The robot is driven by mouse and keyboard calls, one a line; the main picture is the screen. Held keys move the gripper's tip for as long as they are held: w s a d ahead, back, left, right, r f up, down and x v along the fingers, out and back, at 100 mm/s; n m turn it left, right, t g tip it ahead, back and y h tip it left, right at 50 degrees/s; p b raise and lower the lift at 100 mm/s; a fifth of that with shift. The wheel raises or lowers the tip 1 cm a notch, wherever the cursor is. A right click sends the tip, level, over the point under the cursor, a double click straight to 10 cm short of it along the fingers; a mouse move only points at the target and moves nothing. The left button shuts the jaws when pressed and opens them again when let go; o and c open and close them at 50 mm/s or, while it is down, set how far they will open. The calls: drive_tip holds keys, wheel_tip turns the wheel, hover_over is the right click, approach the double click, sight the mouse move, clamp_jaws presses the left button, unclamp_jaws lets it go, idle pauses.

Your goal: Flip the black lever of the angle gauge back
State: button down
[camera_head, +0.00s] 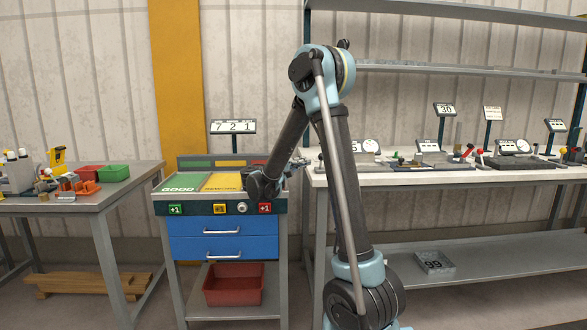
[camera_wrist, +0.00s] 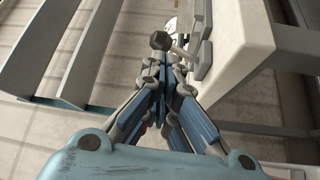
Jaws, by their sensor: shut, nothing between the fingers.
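In the wrist view a black knob (camera_wrist: 160,40) on a short pale stem stands just beyond my fingertips, beside a grey housing (camera_wrist: 201,35). Part of a white round dial (camera_wrist: 171,25) shows behind the knob. My gripper (camera_wrist: 166,62) is shut and empty, with its tips close to the knob; I cannot tell whether they touch. In the head view my gripper (camera_head: 300,162) is at the left end of the white bench. A gauge with a round dial (camera_head: 371,146) stands there, partly behind my arm. The black lever cannot be made out in the head view.
The white bench (camera_head: 440,177) carries several more gauges to the right, under a shelf. A cart with coloured panels (camera_head: 180,183) and blue drawers (camera_head: 222,247) stands left of it. A grey table (camera_head: 95,203) with red and green bins is at far left.

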drive_tip(key=shift+x, duration=2.4)
drive_tip(key=shift+a, duration=0.1)
drive_tip(key=shift+d, duration=0.25)
drive_tip(key=shift+w+a+r+n, duration=0.1)
drive_tip(key=shift+w+r+n, duration=0.1)
drive_tip(key=shift+n, duration=0.2)
